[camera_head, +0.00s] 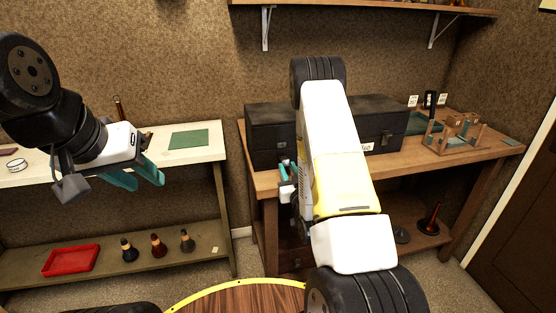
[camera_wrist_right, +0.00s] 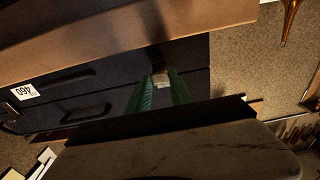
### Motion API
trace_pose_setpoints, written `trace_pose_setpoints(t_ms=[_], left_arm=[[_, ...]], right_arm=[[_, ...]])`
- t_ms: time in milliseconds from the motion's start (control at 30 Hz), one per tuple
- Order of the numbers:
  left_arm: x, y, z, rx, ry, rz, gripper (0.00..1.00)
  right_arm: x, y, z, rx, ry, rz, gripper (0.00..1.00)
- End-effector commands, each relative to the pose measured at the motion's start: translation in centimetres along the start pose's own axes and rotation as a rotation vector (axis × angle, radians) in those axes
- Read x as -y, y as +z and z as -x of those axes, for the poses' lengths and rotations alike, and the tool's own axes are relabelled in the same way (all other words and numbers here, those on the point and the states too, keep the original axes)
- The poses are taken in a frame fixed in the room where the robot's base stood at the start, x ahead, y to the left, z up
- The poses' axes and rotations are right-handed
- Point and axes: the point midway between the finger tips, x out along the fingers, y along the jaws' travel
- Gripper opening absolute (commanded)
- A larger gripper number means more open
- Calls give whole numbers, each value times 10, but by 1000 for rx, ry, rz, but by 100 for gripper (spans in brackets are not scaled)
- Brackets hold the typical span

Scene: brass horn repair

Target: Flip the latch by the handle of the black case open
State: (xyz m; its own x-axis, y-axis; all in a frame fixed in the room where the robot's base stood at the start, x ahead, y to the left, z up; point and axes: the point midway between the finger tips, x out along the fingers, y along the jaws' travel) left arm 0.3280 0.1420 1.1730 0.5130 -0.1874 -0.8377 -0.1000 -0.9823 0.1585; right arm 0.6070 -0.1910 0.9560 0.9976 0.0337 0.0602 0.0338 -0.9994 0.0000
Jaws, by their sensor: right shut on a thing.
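The black case (camera_head: 272,135) sits on the wooden bench, its middle hidden behind my right arm. It fills the upper part of the right wrist view (camera_wrist_right: 120,62), which is turned over. A dark handle (camera_wrist_right: 75,78) shows on its front there. A small silvery latch (camera_wrist_right: 160,80) lies between the green fingertips of my right gripper (camera_wrist_right: 162,90), which is shut on it. In the head view my right gripper (camera_head: 289,180) is at the case's front, mostly hidden by the arm. Another latch (camera_head: 386,136) shows further right. My left gripper (camera_head: 138,177) is open and empty, away from the case.
A wooden stand (camera_head: 455,134) is on the bench (camera_head: 489,149) right of the case. A pale table (camera_head: 212,155) with a green mat (camera_head: 189,139) stands at the left. Its lower shelf holds a red tray (camera_head: 70,261). A round wooden top (camera_head: 240,299) is in front.

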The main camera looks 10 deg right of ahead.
Motion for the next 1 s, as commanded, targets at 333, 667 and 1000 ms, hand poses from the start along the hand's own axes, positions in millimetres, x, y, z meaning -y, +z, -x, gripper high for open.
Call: trace_pose_setpoints(t_ms=[333, 667, 1000], left_arm=[[0, 0, 0, 0, 0, 0, 36], [0, 0, 0, 0, 0, 0, 36], [0, 0, 0, 0, 0, 0, 36]], right_arm=[[0, 3, -1, -46, 0, 0, 0], [0, 2, -1, -48, 0, 1, 35], [0, 2, -1, -46, 0, 0, 47]])
